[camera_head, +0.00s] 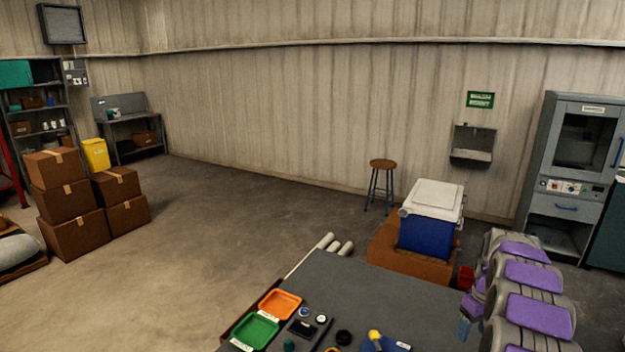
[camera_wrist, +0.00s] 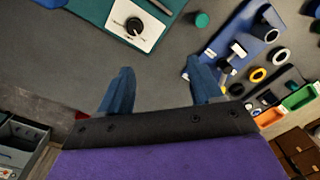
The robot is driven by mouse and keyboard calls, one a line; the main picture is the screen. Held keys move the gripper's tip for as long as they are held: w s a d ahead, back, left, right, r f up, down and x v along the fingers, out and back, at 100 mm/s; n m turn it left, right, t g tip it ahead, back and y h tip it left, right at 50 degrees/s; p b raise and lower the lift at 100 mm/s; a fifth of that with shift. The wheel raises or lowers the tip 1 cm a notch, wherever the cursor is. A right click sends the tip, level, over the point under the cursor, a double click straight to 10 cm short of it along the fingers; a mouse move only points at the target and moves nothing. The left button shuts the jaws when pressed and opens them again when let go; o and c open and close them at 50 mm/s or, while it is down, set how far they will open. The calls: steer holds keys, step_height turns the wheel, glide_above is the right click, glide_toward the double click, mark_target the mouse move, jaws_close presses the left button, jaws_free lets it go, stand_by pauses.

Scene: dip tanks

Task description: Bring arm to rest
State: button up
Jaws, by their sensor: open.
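My arm, with purple and grey links, stands at the lower right of the head view, beside the right side of the grey worktable (camera_head: 345,285). My gripper (camera_wrist: 160,68) shows in the wrist view with its two blue fingers wide apart. Nothing is between the fingers; only the grey tabletop lies beyond them. The gripper hangs above the table and touches nothing that I can see. In the head view the gripper is mostly hidden by the arm and the frame edge.
The table holds an orange tray (camera_head: 280,303), a green tray (camera_head: 255,331) and small parts. The wrist view shows a white plate with a black knob (camera_wrist: 134,25) and a blue board (camera_wrist: 240,45) with parts. A blue-and-white cooler (camera_head: 428,225) stands behind.

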steer(key=s+a+r+b, duration=0.1)
steer(key=s+a+r, duration=0.4)
steer(key=s+a, duration=0.45)
steer(key=s+a+r+b, duration=0.1)
steer(key=s+a+r, duration=0.45)
steer(key=a, duration=0.65)
steer(key=s+a+f+m+g+b, duration=0.1)
steer(key=s+a, duration=0.3)
steer(key=s, duration=0.9)
steer(key=s+a+f+m, duration=0.1)
steer(key=s+a+f, duration=0.2)
steer(key=s, duration=1)
steer(key=shift+s+a+m+g+b, duration=0.4)
steer(key=shift+a, duration=0.65)
